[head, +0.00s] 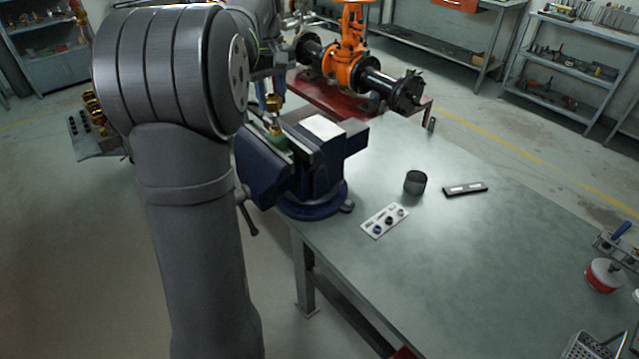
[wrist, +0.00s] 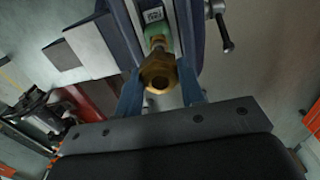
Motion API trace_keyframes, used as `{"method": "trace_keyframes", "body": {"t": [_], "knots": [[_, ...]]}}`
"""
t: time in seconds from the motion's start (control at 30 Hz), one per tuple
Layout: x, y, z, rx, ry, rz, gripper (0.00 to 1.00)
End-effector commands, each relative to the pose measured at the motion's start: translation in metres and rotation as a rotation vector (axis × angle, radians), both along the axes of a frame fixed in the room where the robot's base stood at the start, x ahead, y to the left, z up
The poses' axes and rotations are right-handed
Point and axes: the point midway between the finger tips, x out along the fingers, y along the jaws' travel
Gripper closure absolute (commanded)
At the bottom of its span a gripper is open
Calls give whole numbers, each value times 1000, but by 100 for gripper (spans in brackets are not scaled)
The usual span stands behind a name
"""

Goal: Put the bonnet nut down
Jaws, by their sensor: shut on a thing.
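The brass bonnet nut (wrist: 158,74) is hexagonal and sits between the two blue fingers of my gripper (wrist: 160,88) in the wrist view. My gripper is shut on it. In the head view the nut (head: 273,102) shows small and golden, above the vise. The green valve body (head: 278,139) is clamped in the blue vise (head: 320,172), with a brass part at its top. In the wrist view the valve body (wrist: 153,18) shows a white tag, beyond the nut. I cannot tell whether the nut touches the valve. My arm hides part of the vise's left side.
The grey bench (head: 440,260) has much free surface. On it are a dark cup (head: 415,182), a black bar (head: 465,189), a white card with round parts (head: 385,221) and a red-and-white tin (head: 604,275). An orange valve assembly (head: 352,50) stands behind.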

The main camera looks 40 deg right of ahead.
Motion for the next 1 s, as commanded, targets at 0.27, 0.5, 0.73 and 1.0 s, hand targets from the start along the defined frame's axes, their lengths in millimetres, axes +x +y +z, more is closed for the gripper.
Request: {"method": "trace_keyframes", "body": {"t": [0.27, 0.5, 0.73, 1.0], "knots": [[60, 47, -21, 2, 2, 120, 90], [116, 133, -101, 3, 6, 171, 90], [125, 215, -196, 3, 8, 130, 90], [98, 301, -292, 1, 6, 67, 90]]}}
